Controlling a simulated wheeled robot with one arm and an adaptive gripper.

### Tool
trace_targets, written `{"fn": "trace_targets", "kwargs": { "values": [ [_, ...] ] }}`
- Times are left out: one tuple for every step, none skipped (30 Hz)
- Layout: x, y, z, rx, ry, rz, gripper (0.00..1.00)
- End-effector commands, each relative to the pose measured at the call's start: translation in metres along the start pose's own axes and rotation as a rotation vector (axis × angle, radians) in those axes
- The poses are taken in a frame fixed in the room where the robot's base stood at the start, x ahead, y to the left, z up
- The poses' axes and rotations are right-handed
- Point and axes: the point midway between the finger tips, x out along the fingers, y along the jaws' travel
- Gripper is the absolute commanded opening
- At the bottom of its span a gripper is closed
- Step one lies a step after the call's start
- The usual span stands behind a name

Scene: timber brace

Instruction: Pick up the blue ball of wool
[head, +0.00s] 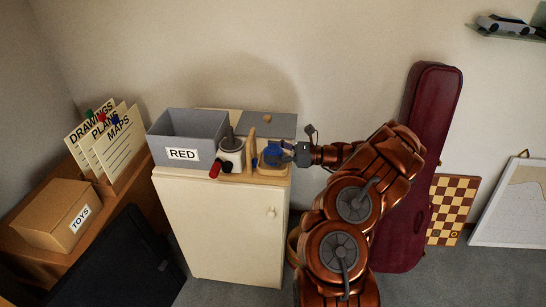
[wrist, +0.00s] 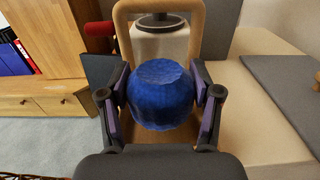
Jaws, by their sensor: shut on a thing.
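The blue ball of wool (wrist: 160,95) sits between the two fingers of my gripper (wrist: 160,105) in the wrist view, with a finger touching each side. In the head view the blue ball (head: 273,154) is at the front right of the cream cabinet's top, by a wooden holder (head: 252,150) with an upright frame. My gripper (head: 284,155) reaches it from the right and is shut on it. I cannot tell whether the ball is clear of the holder's base.
A grey bin labelled RED (head: 182,154) stands on the left of the cabinet (head: 225,225). A white pot (head: 232,153) and a red cylinder (head: 215,169) are between bin and holder. A dark red instrument case (head: 432,100) leans at the right.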

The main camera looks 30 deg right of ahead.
Motion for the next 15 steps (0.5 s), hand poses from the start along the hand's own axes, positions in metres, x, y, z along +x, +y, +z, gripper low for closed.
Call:
{"fn": "trace_targets", "kwargs": {
  "values": [
    [0.0,0.0,0.006,-0.005,-0.001,0.0,0.29],
    [0.0,0.0,0.009,-0.005,-0.001,0.0,0.29],
    [0.0,0.0,0.013,-0.004,0.0,-0.001,0.29],
    [0.0,0.0,0.016,-0.003,0.0,-0.001,0.29],
    [-0.001,0.001,0.018,-0.003,-0.001,-0.002,0.29],
    [-0.004,0.006,0.018,0.0,-0.001,-0.005,0.29],
    [-0.006,0.01,0.018,0.0,0.0,-0.004,0.29],
    [-0.007,0.014,0.019,0.0,-0.001,-0.004,0.29],
    [-0.009,0.02,0.02,0.0,-0.003,-0.003,0.29],
    [-0.01,0.024,0.021,-0.001,-0.004,-0.001,0.29],
    [-0.011,0.029,0.021,-0.001,-0.004,0.0,0.29],
    [-0.015,0.034,0.021,0.0,-0.004,-0.002,0.29],
    [-0.017,0.038,0.021,0.0,-0.004,-0.003,0.29],
    [-0.019,0.044,0.021,0.0,-0.004,-0.002,0.29],
    [-0.021,0.051,0.023,0.0,-0.005,-0.003,0.29]
  ]
}}
